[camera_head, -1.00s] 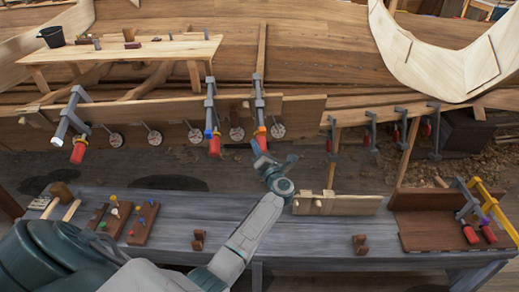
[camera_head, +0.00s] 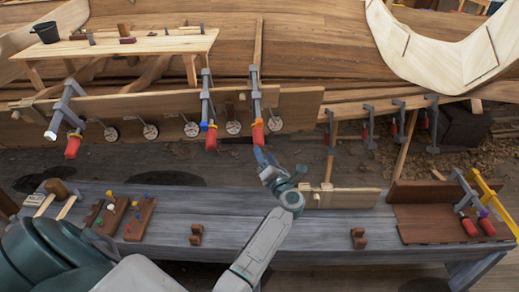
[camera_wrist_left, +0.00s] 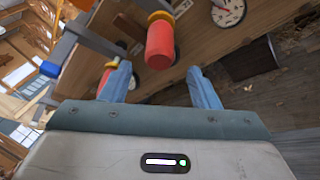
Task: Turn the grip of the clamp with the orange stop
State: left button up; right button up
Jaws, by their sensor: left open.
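The clamp with the orange stop (camera_head: 256,95) hangs on the hull's lower plank, the rightmost of the three clamps there. Its red grip (camera_head: 258,134) points down. In the left wrist view the red grip (camera_wrist_left: 160,46) with its orange collar (camera_wrist_left: 160,17) shows beyond the fingertips, above the gap between them. My left gripper (camera_head: 275,164) is open and empty, just below the grip and apart from it. In the left wrist view its two blue fingers (camera_wrist_left: 160,85) stand wide apart. My right gripper is not in view.
A clamp with a blue stop (camera_head: 205,97) hangs close to the left. A clamp with a white stop (camera_head: 66,108) is farther left. Round dials (camera_head: 233,127) line the plank. A grey bench (camera_head: 275,220) lies below, with a wooden piece (camera_head: 340,198) near my gripper.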

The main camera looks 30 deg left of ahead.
pick_arm(q)
jog(key=v, duration=0.3)
jog(key=shift+s+d+b, duration=0.1)
jog(key=shift+d+b, duration=0.05)
jog(key=shift+b, duration=0.15)
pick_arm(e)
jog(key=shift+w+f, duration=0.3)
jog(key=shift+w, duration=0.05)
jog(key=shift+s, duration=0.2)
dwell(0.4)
